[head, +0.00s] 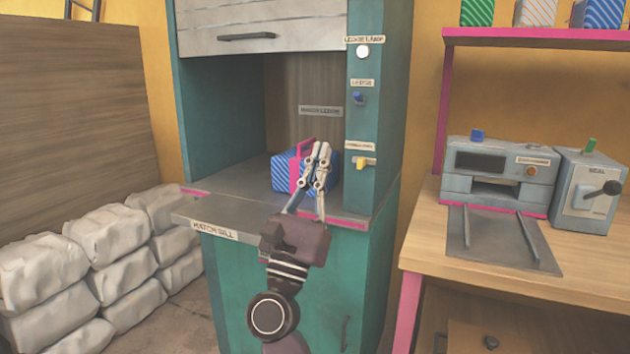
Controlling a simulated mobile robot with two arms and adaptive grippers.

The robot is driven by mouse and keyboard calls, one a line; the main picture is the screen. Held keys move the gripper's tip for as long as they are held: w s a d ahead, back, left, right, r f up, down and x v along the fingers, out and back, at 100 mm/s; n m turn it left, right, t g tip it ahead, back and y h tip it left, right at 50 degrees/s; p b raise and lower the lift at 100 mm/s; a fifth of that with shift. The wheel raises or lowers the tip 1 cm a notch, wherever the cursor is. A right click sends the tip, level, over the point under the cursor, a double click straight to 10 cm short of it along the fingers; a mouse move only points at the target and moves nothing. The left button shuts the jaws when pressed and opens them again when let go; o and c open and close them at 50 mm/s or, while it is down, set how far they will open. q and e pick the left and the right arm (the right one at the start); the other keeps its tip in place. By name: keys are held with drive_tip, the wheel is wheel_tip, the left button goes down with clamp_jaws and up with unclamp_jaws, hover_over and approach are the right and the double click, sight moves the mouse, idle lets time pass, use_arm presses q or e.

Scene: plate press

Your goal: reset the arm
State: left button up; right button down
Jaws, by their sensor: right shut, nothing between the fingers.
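My right gripper (321,152) is shut and empty. In the head view it reaches up from the bottom middle, its fingertips in front of a blue striped box with a pink handle (286,173). The box sits on the floor of the open bay in a teal cabinet (388,100). The gripper hides part of the box, and I cannot tell whether the fingers touch it. My left gripper is not in view.
A grey sill (190,216) juts from the bay's front. A raised shutter (270,28) hangs above. White sacks (115,230) are stacked at the left. A wooden bench (420,245) at the right carries a grey machine (500,170) and a sealing unit (584,190).

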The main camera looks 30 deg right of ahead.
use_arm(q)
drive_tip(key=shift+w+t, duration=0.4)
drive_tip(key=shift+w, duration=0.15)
use_arm(e)
drive_tip(key=shift+s+a+f, duration=0.3)
drive_tip(key=shift+a, duration=0.15)
